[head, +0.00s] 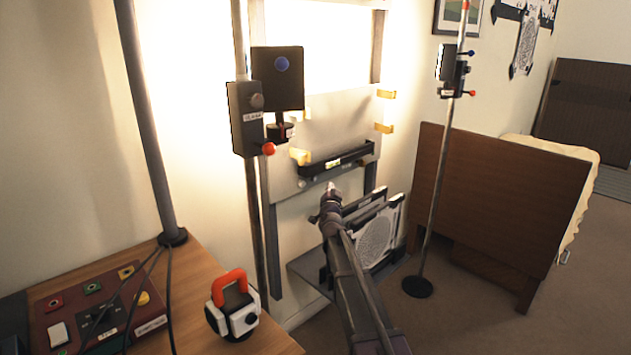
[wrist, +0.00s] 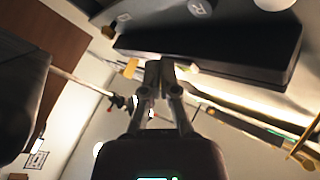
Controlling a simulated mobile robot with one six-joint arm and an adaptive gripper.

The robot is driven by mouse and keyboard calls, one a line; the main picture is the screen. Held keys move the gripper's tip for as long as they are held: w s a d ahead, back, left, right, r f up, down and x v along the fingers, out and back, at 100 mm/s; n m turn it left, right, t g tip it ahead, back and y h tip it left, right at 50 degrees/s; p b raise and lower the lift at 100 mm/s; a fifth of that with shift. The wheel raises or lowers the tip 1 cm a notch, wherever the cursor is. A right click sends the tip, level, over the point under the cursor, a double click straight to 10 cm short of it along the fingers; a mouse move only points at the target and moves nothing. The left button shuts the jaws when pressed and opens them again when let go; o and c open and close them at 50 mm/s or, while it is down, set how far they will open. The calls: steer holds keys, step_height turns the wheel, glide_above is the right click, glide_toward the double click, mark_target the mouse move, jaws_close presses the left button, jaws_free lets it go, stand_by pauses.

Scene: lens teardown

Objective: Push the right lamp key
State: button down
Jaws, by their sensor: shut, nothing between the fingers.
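A long dark bar (head: 337,160) is fixed across the pale panel under the bright light box in the head view. A dark bar (wrist: 210,40) also fills the top of the wrist view. A pale round piece (wrist: 197,7) and another pale round piece (wrist: 273,4) show beyond it; I cannot tell whether either is the right lamp key. My gripper (head: 331,187) is just below the bar in the head view. In the wrist view my gripper (wrist: 160,66) is shut and empty, with its tips near the bar's edge. Contact cannot be told.
Below stands a shelf with a framed round-patterned disc (head: 377,240). A pole with a dark box and red knob (head: 268,149) stands left, and a thin stand (head: 437,170) right. A wooden desk holds a red control board (head: 85,305) and an orange-handled device (head: 232,305).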

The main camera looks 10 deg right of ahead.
steer(key=shift+s+d, duration=0.5)
steer(key=shift+s, duration=0.25)
steer(key=s+a+f+n+g+y, duration=0.3)
steer(key=s+a+f+n+g, duration=0.15)
steer(key=s+f, duration=0.35)
steer(key=s+a+f+n+g+y, duration=0.35)
steer(key=s+f+g, duration=0.2)
steer(key=s, duration=0.45)
steer(key=s+d+f+n+g+h, duration=0.1)
steer(key=s+d+f+g+h, duration=0.3)
steer(key=s, duration=0.8)
steer(key=s+d+f+g+y, duration=0.1)
steer(key=s+d+f+g, duration=0.3)
steer(key=s, duration=0.9)
step_height(320, 180, up, 34)
steer(key=a+g+p, duration=0.1)
steer(key=p, duration=3.2)
steer(key=shift+w+a+f, duration=0.15)
steer(key=shift+w+a, duration=0.05)
steer(key=shift+a, duration=0.15)
steer(key=shift+h, duration=0.25)
